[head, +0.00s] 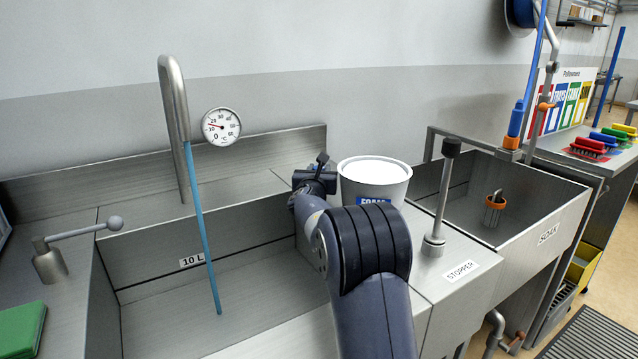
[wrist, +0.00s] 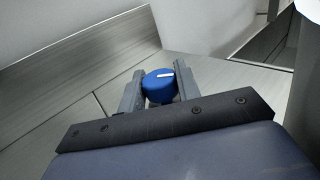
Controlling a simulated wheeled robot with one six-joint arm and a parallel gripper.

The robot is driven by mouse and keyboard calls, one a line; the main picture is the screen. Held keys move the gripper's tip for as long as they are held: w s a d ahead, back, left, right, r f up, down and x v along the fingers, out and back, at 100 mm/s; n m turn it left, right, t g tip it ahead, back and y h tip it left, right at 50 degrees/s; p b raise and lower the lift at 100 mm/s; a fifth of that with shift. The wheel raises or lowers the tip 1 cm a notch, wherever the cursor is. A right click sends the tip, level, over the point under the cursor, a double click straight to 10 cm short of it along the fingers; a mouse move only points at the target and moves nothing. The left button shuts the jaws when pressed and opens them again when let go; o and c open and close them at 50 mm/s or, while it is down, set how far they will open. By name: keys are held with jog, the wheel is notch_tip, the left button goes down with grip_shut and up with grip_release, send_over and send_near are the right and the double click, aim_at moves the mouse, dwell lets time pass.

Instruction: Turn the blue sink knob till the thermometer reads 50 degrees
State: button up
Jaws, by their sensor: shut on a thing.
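The blue sink knob (wrist: 158,90) sits between the two fingers of my gripper (wrist: 160,86) in the wrist view. My gripper is shut on it, one finger on each side. The white mark on its top points right and slightly up in that picture. In the head view my gripper (head: 321,165) is at the sink's back right ledge, and the knob is hidden. The round thermometer (head: 221,127) is on the wall behind the sink. Its red needle points left and slightly up, somewhere between 10 and 20; the exact reading is too small to tell.
Blue water (head: 203,230) runs from the bent spout (head: 176,120) into the sink marked 10 L. A white tub (head: 374,182) stands close right of my gripper. The upright stopper lever (head: 440,200) and the soak basin (head: 548,214) are farther right. A ball-ended lever (head: 75,235) is at left.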

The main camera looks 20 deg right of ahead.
jog(key=shift+n+t+y+b, duration=0.3)
jog(key=shift+y+b, duration=0.1)
jog(key=shift+b, duration=0.1)
jog(key=o, duration=1)
jog(key=shift+c, duration=0.2)
jog(key=b+v, duration=0.1)
jog(key=v, duration=1)
jog(key=shift+b, duration=0.3)
jog(key=shift+w+r, duration=0.1)
jog(key=shift+w, duration=0.05)
